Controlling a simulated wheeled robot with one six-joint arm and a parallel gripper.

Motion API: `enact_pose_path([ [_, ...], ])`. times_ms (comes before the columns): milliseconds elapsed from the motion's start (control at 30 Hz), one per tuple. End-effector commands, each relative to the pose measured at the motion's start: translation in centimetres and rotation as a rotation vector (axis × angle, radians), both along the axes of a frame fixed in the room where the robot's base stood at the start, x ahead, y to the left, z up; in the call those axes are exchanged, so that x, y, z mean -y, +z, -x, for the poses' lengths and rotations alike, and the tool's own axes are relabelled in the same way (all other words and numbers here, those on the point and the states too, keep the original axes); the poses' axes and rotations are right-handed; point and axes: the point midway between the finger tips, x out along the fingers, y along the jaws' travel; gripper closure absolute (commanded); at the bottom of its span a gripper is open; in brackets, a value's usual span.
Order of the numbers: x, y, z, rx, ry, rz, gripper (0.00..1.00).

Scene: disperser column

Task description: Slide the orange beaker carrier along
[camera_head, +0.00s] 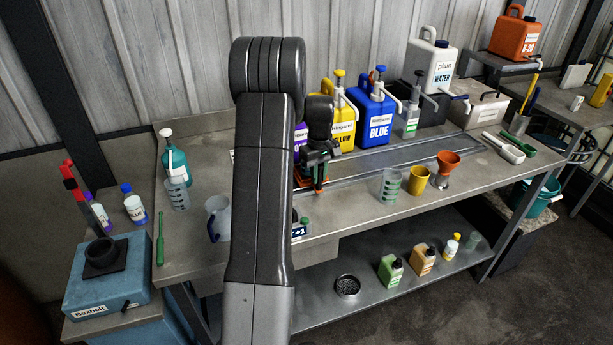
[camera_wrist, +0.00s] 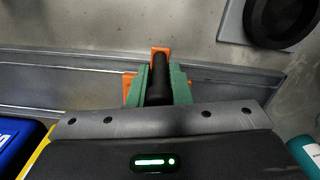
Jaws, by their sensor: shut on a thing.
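The orange beaker carrier (camera_wrist: 130,79) sits on the metal rail track (camera_wrist: 60,80) along the bench; only orange edges of it show in the wrist view. A dark upright post (camera_wrist: 159,80) stands at its middle. My gripper (camera_wrist: 159,90), with green fingers, is shut on this post, one finger on each side.
Yellow (camera_head: 340,121) and blue (camera_head: 371,117) pump jugs stand behind the track. A clear beaker (camera_head: 391,186), a yellow cup (camera_head: 418,178) and an orange funnel (camera_head: 447,162) stand in front, to the right. The track right of the carrier looks clear.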

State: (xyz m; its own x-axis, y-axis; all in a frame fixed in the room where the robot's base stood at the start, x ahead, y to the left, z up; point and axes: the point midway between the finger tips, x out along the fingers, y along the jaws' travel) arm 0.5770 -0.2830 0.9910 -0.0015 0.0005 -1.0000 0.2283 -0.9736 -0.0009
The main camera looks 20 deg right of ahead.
Motion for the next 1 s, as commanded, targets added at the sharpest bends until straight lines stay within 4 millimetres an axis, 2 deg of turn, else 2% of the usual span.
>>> enact_pose_path([
  [233,0.0,0.1,-0.1,0.005,0.001,0.001,1.00],
  [267,0.0,0.1,-0.1,0.005,0.001,0.001,0.78],
  [367,0.0,0.1,-0.1,0.004,0.001,0.000,0.60],
  [633,-0.1,0.1,-0.1,0.002,0.000,0.000,0.60],
  [767,0.0,0.8,-0.1,0.004,0.000,0.000,0.60],
  [867,0.0,2.4,-0.1,0.007,0.000,0.002,0.60],
  [1000,0.0,5.5,-0.2,0.008,0.000,0.002,0.60],
])
